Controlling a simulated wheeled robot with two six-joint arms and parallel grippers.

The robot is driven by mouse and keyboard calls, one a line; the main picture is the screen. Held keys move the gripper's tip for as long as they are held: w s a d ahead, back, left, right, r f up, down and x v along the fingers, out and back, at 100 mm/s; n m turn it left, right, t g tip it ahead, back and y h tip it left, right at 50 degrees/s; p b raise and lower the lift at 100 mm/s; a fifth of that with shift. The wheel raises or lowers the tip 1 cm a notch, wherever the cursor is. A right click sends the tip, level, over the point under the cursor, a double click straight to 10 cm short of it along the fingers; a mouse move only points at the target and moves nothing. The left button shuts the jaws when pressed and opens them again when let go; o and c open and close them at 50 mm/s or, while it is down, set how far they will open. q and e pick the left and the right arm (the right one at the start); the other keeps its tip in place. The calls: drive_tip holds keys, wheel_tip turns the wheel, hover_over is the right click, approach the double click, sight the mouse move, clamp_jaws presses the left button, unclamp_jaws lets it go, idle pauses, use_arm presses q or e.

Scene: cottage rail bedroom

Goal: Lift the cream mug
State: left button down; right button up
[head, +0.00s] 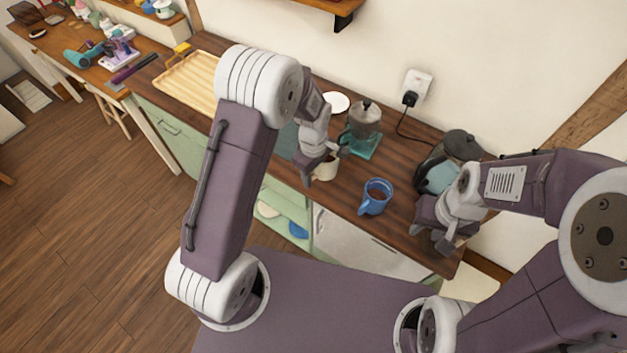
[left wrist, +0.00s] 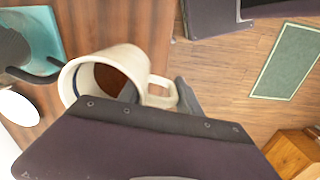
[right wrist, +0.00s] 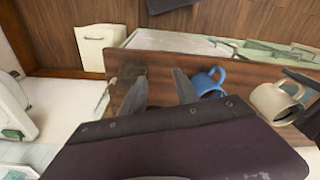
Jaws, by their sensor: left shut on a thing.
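The cream mug (head: 326,169) is at the counter's front edge, below my left gripper (head: 326,157). The mug also shows at the right edge of the right wrist view (right wrist: 268,101). My right gripper (head: 444,240) is open and empty over the counter's right end; its fingers (right wrist: 160,88) stand apart.
A dark kettle-like thing (head: 462,146) stands at the back right. A wooden tray (head: 190,82) lies left.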

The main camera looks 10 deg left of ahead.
use_arm(q)
drive_tip(key=shift+r, duration=2)
